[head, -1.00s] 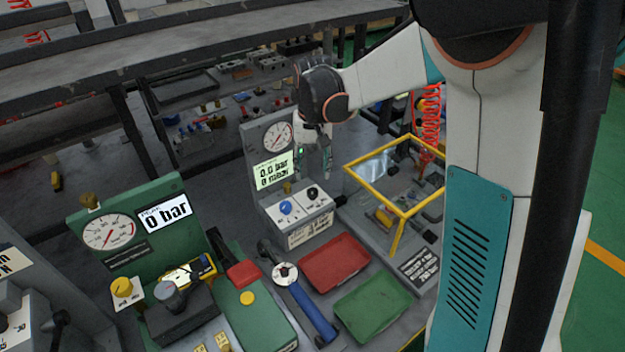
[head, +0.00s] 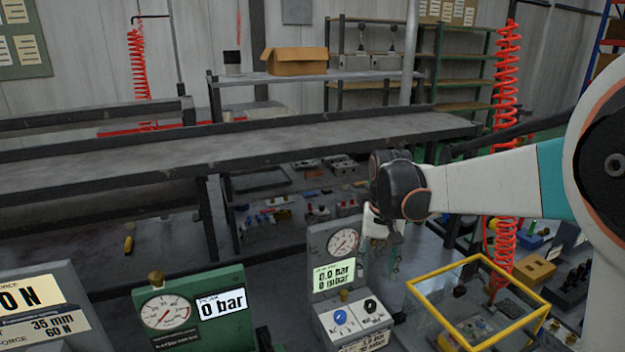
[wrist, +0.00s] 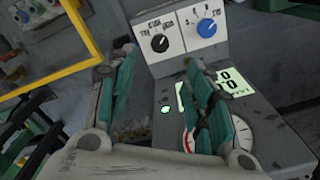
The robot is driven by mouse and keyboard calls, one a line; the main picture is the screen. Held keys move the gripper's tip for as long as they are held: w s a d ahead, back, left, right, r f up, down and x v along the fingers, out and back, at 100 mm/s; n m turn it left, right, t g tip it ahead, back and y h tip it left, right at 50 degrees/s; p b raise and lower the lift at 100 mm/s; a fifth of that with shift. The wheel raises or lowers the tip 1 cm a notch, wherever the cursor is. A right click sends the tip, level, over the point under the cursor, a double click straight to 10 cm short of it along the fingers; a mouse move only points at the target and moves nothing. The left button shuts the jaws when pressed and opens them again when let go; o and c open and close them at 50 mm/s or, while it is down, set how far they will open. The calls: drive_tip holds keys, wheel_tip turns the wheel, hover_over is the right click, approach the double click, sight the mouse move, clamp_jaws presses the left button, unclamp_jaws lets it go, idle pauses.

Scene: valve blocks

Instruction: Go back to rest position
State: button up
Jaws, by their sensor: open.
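My gripper (head: 390,262) hangs from the wrist at the end of my arm, beside the right edge of the grey test station (head: 335,240). In the wrist view its two teal-padded fingers (wrist: 160,95) stand apart with nothing between them. Beyond them is the station's panel with a black knob and a blue knob (wrist: 208,28), the lit display (wrist: 230,84) and part of the round gauge. In the head view the display reads 0.0 bar. The fingers look small and partly blurred against the station in the head view.
A yellow-framed clear box (head: 478,290) stands right of the station. A green gauge unit (head: 195,305) showing 0 bar stands at the left. Red coiled hoses (head: 507,90) hang at the right.

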drive_tip(key=s+r+n+t, duration=0.1)
drive_tip(key=s+r+t, duration=0.1)
drive_tip(key=s, duration=0.9)
drive_tip(key=s+r+n+t, duration=0.1)
drive_tip(key=s+t, duration=0.4)
drive_tip(key=s, duration=0.7)
drive_tip(key=shift+r+n, duration=0.4)
drive_tip(key=shift+r, duration=0.35)
